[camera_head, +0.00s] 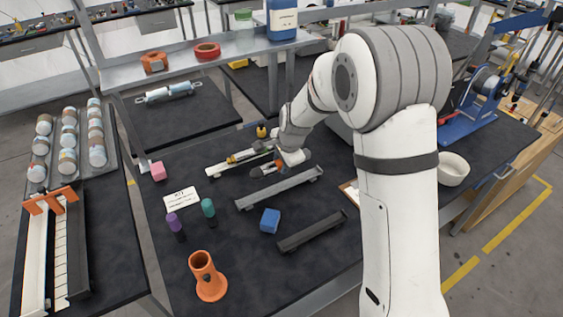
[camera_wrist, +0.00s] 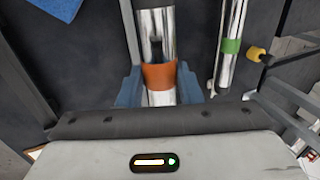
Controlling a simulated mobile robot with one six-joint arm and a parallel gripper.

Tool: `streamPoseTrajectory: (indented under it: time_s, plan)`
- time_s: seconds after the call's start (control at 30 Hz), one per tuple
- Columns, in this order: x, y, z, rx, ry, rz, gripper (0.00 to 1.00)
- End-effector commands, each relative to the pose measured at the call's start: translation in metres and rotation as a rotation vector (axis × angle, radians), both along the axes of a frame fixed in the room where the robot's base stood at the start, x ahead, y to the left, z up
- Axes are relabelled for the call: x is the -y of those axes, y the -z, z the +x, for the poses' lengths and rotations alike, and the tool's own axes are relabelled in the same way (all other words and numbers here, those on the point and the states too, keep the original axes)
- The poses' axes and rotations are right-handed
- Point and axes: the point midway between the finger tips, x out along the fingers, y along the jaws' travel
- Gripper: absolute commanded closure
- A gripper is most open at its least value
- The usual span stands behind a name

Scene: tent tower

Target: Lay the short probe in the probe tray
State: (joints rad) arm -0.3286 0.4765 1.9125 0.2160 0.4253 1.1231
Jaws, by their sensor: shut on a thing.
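My gripper (camera_wrist: 160,88) is shut on a shiny metal cylinder with an orange band (camera_wrist: 159,75), which looks like a probe. Its blue fingers press either side of the band. In the head view, my gripper (camera_head: 287,161) is low over the dark table between a white rack (camera_head: 222,168) and a long grey tray (camera_head: 280,189). A dark tray (camera_head: 312,231) lies nearer the front. I cannot tell which is the probe tray, nor whether the cylinder touches anything beneath. A metal rod with a green band (camera_wrist: 231,46) lies beside the held cylinder in the wrist view.
A blue block (camera_head: 270,221) sits between the grey and dark trays. An orange holder (camera_head: 207,277), purple (camera_head: 173,222) and teal (camera_head: 208,208) pegs, a pink block (camera_head: 158,171) and a label card (camera_head: 182,198) stand left. A white bowl (camera_head: 453,169) is right.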

Motion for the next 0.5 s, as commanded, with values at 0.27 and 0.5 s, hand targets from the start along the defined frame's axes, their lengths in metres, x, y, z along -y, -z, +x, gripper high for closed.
streamPoseTrajectory:
  time_s: [0.27,0.5]
  plan:
    - [0.0,0.012,0.0,0.0,0.0,0.0,1.0]
    - [0.0,0.031,0.0,0.001,0.0,0.001,1.0]
